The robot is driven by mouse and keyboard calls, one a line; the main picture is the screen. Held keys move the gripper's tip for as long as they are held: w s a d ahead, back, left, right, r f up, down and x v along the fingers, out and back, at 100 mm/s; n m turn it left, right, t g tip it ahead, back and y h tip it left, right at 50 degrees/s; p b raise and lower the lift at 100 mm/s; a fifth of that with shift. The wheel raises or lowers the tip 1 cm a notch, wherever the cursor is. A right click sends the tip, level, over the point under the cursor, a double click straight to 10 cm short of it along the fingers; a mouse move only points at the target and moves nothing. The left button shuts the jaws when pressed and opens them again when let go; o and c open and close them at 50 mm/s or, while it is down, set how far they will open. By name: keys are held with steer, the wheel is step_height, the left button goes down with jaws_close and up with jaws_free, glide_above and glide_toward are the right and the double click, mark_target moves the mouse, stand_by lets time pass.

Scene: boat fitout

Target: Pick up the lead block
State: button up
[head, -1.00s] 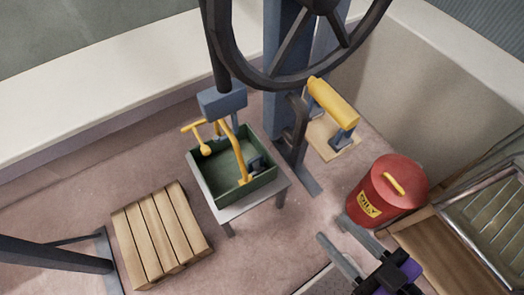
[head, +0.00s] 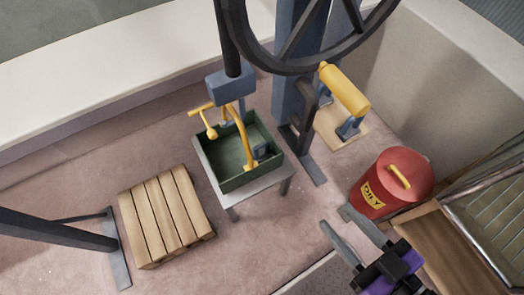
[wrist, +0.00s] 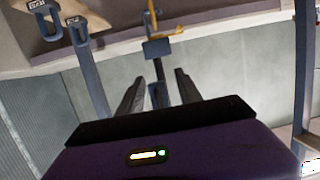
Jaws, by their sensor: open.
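A green open-topped box (head: 208,172) stands on a small grey table in the head view. A small dark blue-grey block (head: 262,152) shows inside it at the right, beside a curved yellow bar; it may be the lead block, but it is too small to be sure. My gripper (head: 334,217) is open and empty, at the lower right of the box and apart from it. In the wrist view the two dark fingers of my gripper (wrist: 158,76) stand apart with nothing held between them.
A blue-grey head (head: 230,84) on a dark post hangs over the box. A large dark wheel (head: 300,68) is above. A red bin (head: 385,190), a yellow roller (head: 345,90) and a slatted wooden pallet (head: 165,215) stand around.

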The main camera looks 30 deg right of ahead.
steer(key=shift+o, duration=0.5)
steer(key=o, duration=0.3)
steer(key=shift+f, duration=0.25)
steer(key=o, duration=0.4)
steer(key=w+f+b, duration=0.1)
steer(key=f, duration=0.2)
steer(key=w+f+b, duration=0.1)
steer(key=f+b, duration=0.1)
steer(key=f, duration=0.1)
steer(key=w+f+b, duration=0.2)
steer(key=f, duration=0.2)
steer(key=shift+a, duration=0.1)
steer(key=w+d+f+m+g+h+b, duration=0.1)
steer(key=w+f+b, duration=0.5)
steer(key=w+f, duration=0.45)
steer(key=w+d+f+m+g+h+b, duration=0.1)
steer(key=w+d+f+b, duration=0.1)
steer(key=w+f+b, duration=0.8)
steer(key=shift+m+h, duration=0.4)
steer(key=shift+h, duration=0.3)
steer(key=shift+w+d+f+b, duration=0.9)
steer(key=shift+w+f, duration=1.45)
steer(key=shift+w, duration=0.4)
steer(key=shift+w+d+f+b, duration=0.8)
steer(key=shift+w+d+f, duration=0.25)
steer(key=shift+w+f, duration=1.5)
steer(key=shift+w+d+f+b, duration=0.9)
steer(key=shift+w+f, duration=1.2)
steer(key=shift+w, duration=0.85)
